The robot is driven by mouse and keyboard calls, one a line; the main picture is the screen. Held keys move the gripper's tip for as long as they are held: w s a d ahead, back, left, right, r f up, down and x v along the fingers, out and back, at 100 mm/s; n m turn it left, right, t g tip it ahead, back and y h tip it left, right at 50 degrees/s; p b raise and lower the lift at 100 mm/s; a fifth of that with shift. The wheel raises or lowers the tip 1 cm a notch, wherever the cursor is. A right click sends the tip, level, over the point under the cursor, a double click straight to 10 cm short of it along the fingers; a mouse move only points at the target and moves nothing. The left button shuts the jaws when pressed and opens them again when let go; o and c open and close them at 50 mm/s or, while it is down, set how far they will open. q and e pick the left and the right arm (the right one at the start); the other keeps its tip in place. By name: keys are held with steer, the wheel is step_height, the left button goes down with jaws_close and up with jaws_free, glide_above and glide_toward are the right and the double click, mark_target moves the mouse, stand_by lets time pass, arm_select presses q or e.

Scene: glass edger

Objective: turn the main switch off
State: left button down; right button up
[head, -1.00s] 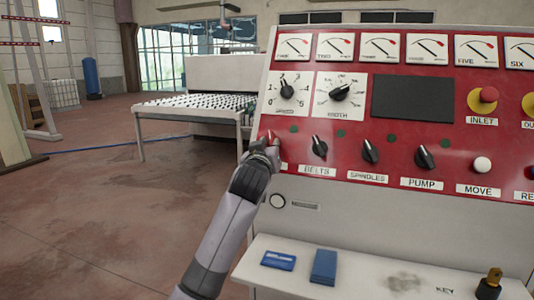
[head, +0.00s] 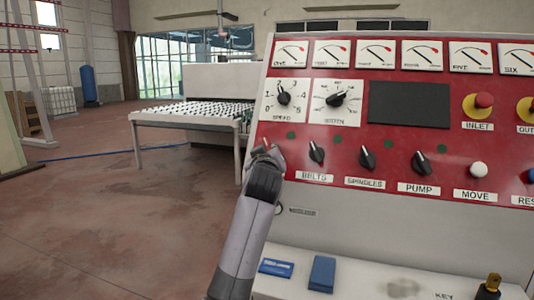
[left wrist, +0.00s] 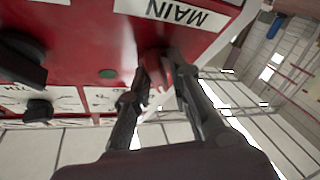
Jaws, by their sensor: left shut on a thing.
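The main switch, a red knob (left wrist: 155,58), shows in the left wrist view beside the MAIN label (left wrist: 175,12), which appears upside down. My left gripper (left wrist: 164,78) has its two fingers on either side of the knob and is shut on it. The fingers partly cover the knob, so its exact position is hard to read. In the head view my left gripper (head: 268,157) is at the lower left of the red control panel (head: 350,142), left of the BELTS switch (head: 317,152). There the gripper hides the main switch and its label. My right gripper is not in view.
SPINDLES (head: 367,158) and PUMP (head: 421,163) switches stand to the right in the same row. A shelf (head: 355,268) below holds blue boxes (head: 322,274) and a brass-topped key (head: 493,282). A roller table (head: 187,118) stands behind left. Floor at left is open.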

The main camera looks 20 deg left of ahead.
arm_select(q)
steer(key=c, duration=1.7)
jaws_free()
steer(key=shift+d+r, duration=0.15)
steer(key=shift+r, duration=0.3)
steer(key=shift+o, duration=0.5)
steer(key=shift+w+f, duration=0.1)
steer(key=shift+f, duration=0.2)
steer(key=v, duration=1.2)
steer(key=shift+f, duration=0.2)
